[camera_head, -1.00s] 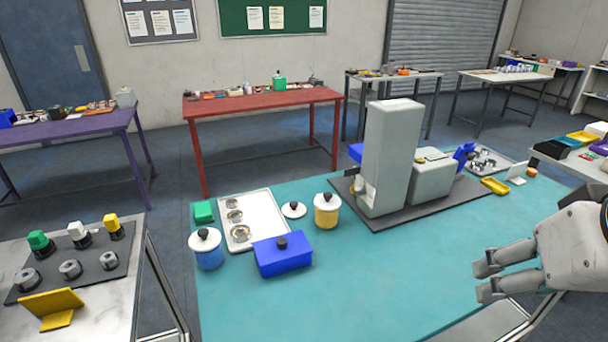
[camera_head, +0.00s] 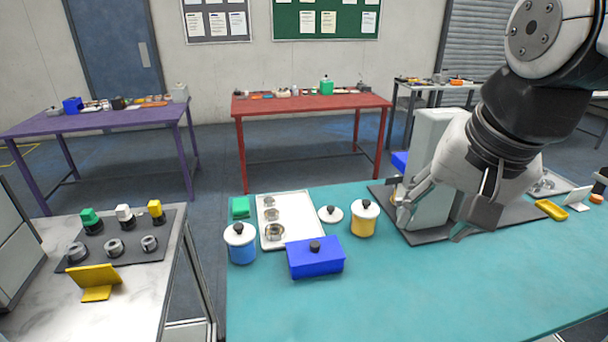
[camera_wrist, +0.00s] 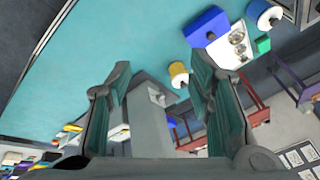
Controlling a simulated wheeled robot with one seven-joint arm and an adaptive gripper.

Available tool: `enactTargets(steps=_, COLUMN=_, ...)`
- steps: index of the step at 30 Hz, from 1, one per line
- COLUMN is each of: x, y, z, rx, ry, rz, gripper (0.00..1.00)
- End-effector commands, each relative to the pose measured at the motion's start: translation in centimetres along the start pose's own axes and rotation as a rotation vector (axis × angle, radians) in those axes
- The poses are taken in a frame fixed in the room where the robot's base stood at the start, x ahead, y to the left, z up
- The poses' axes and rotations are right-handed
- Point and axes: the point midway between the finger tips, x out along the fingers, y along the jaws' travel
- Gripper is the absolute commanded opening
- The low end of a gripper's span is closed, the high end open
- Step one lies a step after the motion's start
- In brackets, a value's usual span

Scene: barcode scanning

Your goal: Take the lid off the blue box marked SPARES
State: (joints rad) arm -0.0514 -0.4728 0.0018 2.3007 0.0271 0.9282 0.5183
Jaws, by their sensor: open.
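The blue box (camera_head: 315,263) stands on the teal table in the head view, with its blue lid on and a black knob (camera_head: 315,246) on top. No SPARES marking is readable. The box also shows at the top of the wrist view (camera_wrist: 205,27). My gripper (camera_head: 430,218) is open and empty, to the right of the box, in front of the grey machine. In the wrist view its two fingers (camera_wrist: 160,92) stand wide apart with nothing between them but the table and machine behind.
Left of the box stands a blue canister (camera_head: 240,248) with a white lid. Behind it are a white tray (camera_head: 290,239) with metal cups, a loose white lid (camera_head: 331,215) and a yellow canister (camera_head: 364,222). The grey machine (camera_head: 432,150) stands right. The table's front is clear.

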Motion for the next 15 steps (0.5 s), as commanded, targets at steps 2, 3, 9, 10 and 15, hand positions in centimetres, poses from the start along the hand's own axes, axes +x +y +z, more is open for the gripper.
enactTargets(steps=2, x=0.8, y=-0.8, z=-0.9, rx=0.064, ry=-0.018, rz=0.004, gripper=0.48)
enactTargets(steps=3, x=1.1, y=-1.3, z=-1.3, rx=0.102, ry=-0.026, rz=0.006, gripper=0.48)
enactTargets(steps=9, x=3.9, y=-4.3, z=-3.9, rx=0.348, ry=-0.082, rz=0.031, gripper=0.48)
enactTargets(steps=10, x=4.5, y=-4.9, z=-4.4, rx=0.398, ry=-0.093, rz=0.038, gripper=0.48)
enactTargets(steps=15, x=9.5, y=-9.0, z=-7.3, rx=0.730, ry=-0.152, rz=0.100, gripper=0.48)
